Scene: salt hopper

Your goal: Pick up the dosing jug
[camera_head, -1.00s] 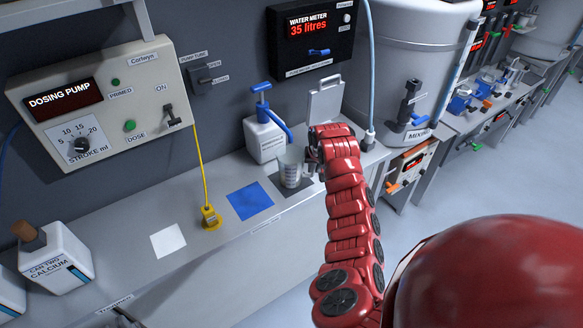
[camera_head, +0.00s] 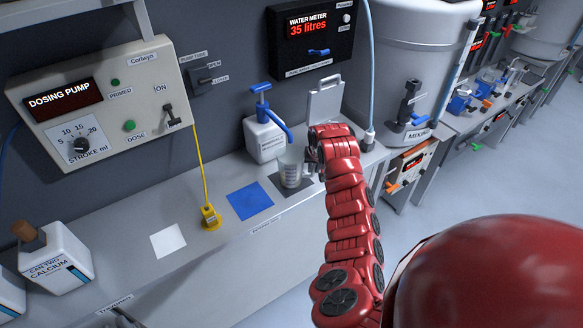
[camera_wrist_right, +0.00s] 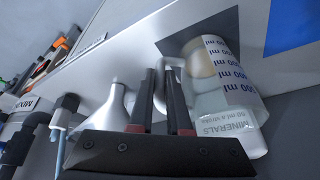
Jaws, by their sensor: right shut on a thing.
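The dosing jug (camera_head: 291,169) is a clear measuring jug standing upright on a dark grey square on the bench. In the right wrist view the jug (camera_wrist_right: 228,68) shows its ml markings, with its handle towards my gripper. My right gripper (camera_head: 313,158) is at the handle side of the jug. In the wrist view its two dark fingers (camera_wrist_right: 167,78) are shut on the handle. My red right arm hides part of the bench beside the jug. My left gripper is not in view.
A white minerals bottle (camera_head: 264,138) with a blue pump stands just behind the jug, its spout reaching towards it. A blue square (camera_head: 250,201), a yellow hanging piece (camera_head: 210,217) and a white square (camera_head: 168,240) lie to the left. The mixer tank (camera_head: 405,85) stands at right.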

